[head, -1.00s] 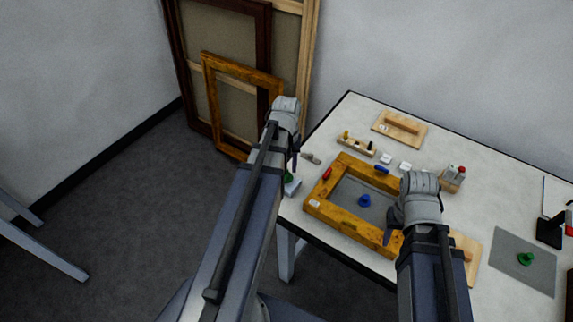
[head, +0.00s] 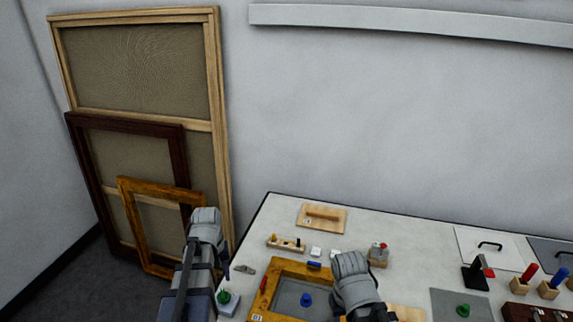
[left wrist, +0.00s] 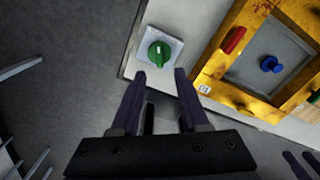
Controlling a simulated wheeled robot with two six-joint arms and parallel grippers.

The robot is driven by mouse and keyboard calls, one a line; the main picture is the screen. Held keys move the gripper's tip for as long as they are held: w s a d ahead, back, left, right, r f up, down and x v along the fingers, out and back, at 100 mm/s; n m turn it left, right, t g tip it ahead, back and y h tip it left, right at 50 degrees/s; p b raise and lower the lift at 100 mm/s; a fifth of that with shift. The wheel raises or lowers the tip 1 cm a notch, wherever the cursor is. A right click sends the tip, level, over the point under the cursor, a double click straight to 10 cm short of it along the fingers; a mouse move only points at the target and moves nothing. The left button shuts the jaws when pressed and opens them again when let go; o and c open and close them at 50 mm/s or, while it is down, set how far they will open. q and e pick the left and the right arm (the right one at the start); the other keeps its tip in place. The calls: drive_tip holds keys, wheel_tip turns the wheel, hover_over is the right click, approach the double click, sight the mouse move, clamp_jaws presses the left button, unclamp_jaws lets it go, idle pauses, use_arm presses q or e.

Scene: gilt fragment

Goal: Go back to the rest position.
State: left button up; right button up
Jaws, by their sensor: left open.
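My left gripper (head: 226,268) is at the left edge of the table. In the left wrist view its two fingers (left wrist: 160,74) are apart with nothing between them. A green knob on a pale square plate (left wrist: 160,52) lies beyond the fingertips at the table corner, and it also shows in the head view (head: 224,297). My right gripper's grey wrist (head: 352,280) is above the right side of the gilt frame (head: 290,266); its jaws are not clear in the head view.
The gilt frame holds a grey panel with a blue knob (head: 306,299). A wooden float (head: 321,217), a small rack (head: 286,244) and a bottle block (head: 378,255) stand behind. A green piece (head: 463,310) lies on a grey mat. Picture frames (head: 140,70) lean on the wall.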

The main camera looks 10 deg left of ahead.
use_arm(q)
drive_tip(key=s+d+f+n+b, duration=0.1)
drive_tip(key=s+d+n, duration=0.3)
drive_tip(key=d+n, duration=0.8)
drive_tip(key=s+d+f+n+y+b, duration=0.1)
drive_tip(key=s+d+n, duration=0.3)
drive_tip(key=d+n, duration=0.9)
drive_tip(key=shift+f+n+b, duration=0.45)
drive_tip(key=shift+n+b, duration=0.05)
drive_tip(key=shift+n, duration=0.6)
drive_tip(key=shift+d, duration=0.1)
